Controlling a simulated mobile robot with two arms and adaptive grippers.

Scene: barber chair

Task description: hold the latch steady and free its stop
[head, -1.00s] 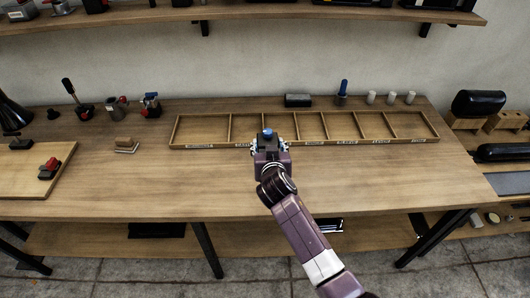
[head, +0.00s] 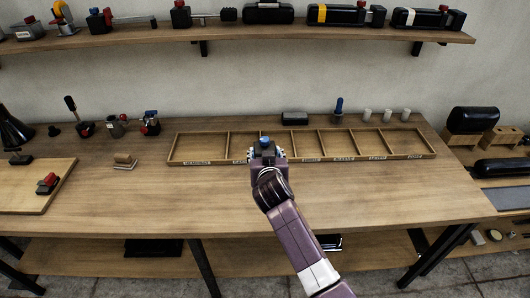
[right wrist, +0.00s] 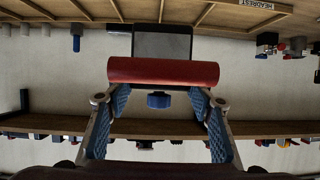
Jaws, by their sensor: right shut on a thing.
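My right gripper (head: 267,154) is shut on a small device, which I take to be the latch, above the front edge of the compartment tray. In the right wrist view the gripper's blue-padded fingers (right wrist: 160,97) stand on both sides of it. The device shows a red cylindrical bar (right wrist: 163,72), a dark block (right wrist: 162,42) and a blue knob (right wrist: 159,101). The knob also shows in the head view (head: 264,141) on top, between the fingers. I cannot tell which part is the stop. My left gripper is out of view.
The divided wooden tray (head: 300,160) lies on the workbench (head: 400,195). A board with a red-topped clamp (head: 47,183) is at left. Several small devices, a black box (head: 295,118) and white cylinders stand along the back. A shelf (head: 240,40) hangs above. The front bench is clear.

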